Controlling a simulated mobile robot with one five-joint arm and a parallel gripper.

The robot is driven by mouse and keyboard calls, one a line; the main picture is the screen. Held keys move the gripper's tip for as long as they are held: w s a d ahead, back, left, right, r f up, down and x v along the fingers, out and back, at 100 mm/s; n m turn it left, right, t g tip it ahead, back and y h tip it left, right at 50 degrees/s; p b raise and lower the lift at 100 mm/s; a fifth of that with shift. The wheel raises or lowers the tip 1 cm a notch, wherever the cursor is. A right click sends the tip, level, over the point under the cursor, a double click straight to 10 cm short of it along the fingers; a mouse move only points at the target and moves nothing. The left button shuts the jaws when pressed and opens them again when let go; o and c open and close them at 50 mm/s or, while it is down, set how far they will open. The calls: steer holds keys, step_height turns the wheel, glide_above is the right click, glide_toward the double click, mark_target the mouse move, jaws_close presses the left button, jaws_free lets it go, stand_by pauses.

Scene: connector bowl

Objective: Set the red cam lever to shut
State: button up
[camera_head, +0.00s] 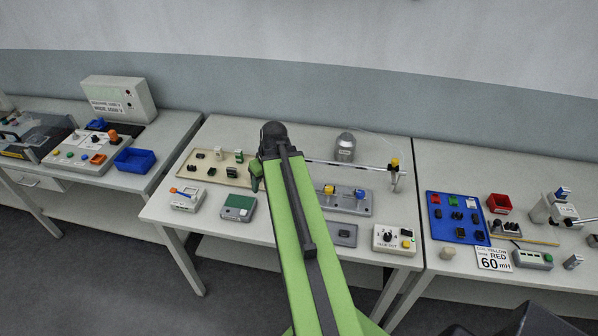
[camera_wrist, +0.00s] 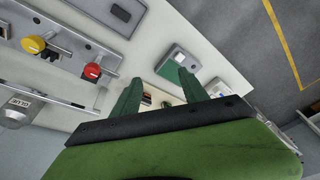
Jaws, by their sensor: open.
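The red cam lever (camera_wrist: 91,71) is in the wrist view, a round red cap on a grey plate (camera_wrist: 72,60), with a dark marking or bar on it. Its exact setting I cannot read. In the head view the grey plate (camera_head: 350,209) shows partly beside my arm; the red lever is hidden there behind the arm. My gripper (camera_wrist: 160,88) is open, its two green fingers apart, to the right of the red lever in the wrist view and not touching it. In the head view my gripper (camera_head: 256,178) is over the beige panel's right end.
A yellow lever (camera_head: 328,190) and a blue lever (camera_head: 360,194) share the grey plate. The beige panel (camera_head: 190,176) holds small blocks. A green-topped box (camera_head: 238,207) stands in front. A metal rail (camera_head: 340,165) with a weight crosses behind. A switch box (camera_head: 395,240) is at right.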

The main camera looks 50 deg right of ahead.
steer(key=s+d+r+t+h+p, duration=0.1)
steer(key=s+d+r, duration=0.1)
steer(key=s+d, duration=0.35)
steer(key=s+d+r+p, duration=0.1)
steer(key=s+d+r, duration=0.15)
steer(key=d, duration=0.65)
steer(key=shift+m, duration=0.4)
steer(key=b+x, duration=1)
steer(key=x, duration=0.1)
steer(key=w+b+x, duration=0.1)
steer(key=b+x, duration=0.5)
steer(key=shift+a, duration=0.1)
